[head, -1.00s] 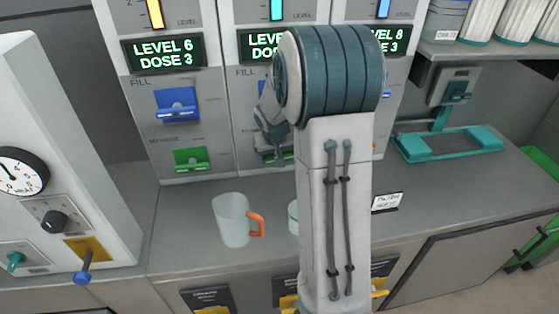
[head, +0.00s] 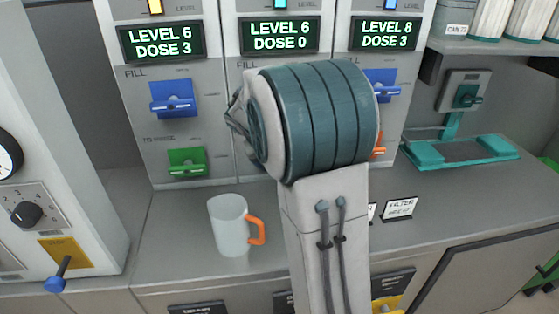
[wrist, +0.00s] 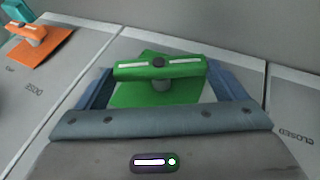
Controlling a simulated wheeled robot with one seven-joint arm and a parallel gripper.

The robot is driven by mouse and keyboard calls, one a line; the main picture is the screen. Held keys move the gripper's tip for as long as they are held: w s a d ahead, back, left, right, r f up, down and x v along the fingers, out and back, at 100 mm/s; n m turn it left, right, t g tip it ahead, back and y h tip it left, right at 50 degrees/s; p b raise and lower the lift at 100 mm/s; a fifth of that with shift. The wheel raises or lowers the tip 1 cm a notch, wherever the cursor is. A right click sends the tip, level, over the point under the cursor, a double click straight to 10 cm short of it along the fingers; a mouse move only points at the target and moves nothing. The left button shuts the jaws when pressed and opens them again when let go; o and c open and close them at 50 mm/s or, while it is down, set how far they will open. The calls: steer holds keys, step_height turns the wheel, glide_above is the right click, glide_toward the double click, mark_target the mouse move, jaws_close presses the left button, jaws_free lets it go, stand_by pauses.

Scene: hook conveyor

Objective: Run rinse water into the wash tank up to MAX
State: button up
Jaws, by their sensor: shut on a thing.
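My gripper (wrist: 162,88) is shut on a green handle (wrist: 160,70) in the wrist view, with a blue finger on each side of it. The handle stands on a green plate on the grey panel. In the head view my arm hides the gripper and this handle. The middle display (head: 279,36) there reads LEVEL 6, DOSE 0. The left display (head: 162,41) reads LEVEL 6, DOSE 3, and the right display (head: 386,33) reads LEVEL 8, DOSE 3. I cannot tell from these frames which vessel is the wash tank, and no MAX mark shows.
An orange handle (wrist: 38,42) is at the wrist view's upper left. A blue FILL handle (head: 173,99) and a green handle (head: 187,161) are on the left panel. A mug (head: 230,225) with an orange grip stands on the counter. A teal frame (head: 465,152) lies at right.

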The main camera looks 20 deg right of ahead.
steer(key=o, duration=0.7)
steer(key=v, duration=1.4)
steer(key=shift+p, duration=0.4)
steer(key=shift+f, duration=0.2)
